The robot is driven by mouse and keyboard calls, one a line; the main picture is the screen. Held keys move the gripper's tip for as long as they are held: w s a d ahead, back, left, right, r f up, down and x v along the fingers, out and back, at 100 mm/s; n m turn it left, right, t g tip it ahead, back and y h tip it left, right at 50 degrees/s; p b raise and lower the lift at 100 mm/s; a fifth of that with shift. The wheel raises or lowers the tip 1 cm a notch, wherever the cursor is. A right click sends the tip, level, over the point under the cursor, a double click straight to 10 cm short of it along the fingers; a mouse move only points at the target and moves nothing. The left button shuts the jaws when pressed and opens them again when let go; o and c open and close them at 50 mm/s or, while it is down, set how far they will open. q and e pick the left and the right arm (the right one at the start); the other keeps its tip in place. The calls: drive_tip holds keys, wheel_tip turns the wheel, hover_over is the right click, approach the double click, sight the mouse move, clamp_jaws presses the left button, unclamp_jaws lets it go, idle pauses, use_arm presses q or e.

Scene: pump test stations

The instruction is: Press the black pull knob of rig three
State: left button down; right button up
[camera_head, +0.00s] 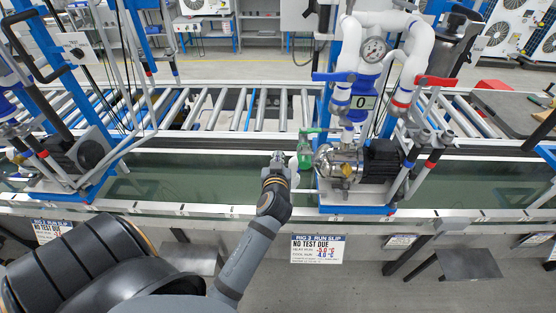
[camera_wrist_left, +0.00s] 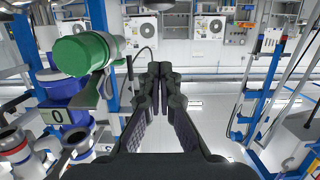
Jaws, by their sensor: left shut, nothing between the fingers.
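Rig three (camera_head: 361,110) stands right of centre in the head view, with white pipes, a round gauge, a blue body marked 0, and a pump with a black motor (camera_head: 382,160). I cannot make out its black pull knob in either view. My left gripper (camera_head: 279,157) is shut and empty, just left of the rig and close to a green part (camera_head: 305,152) on its side. In the left wrist view the shut fingers (camera_wrist_left: 160,72) point forward, with a green-capped cylinder (camera_wrist_left: 82,53) to their upper left. My right gripper is not in view.
A slip headed RIG 3 (camera_head: 318,248) hangs on the front rail below the rig. Rollers (camera_head: 250,108) run behind a dark green belt (camera_head: 220,180). Another rig (camera_head: 75,145) stands at left. The belt left of my gripper is clear.

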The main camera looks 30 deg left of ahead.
use_arm(q)
drive_tip(key=w+a+f+b, duration=0.4)
drive_tip(key=w+f, duration=0.2)
drive_tip(key=shift+w, duration=0.15)
wheel_tip(320, 180, down, 4)
drive_tip(key=b, duration=0.4)
drive_tip(key=shift+f, duration=0.1)
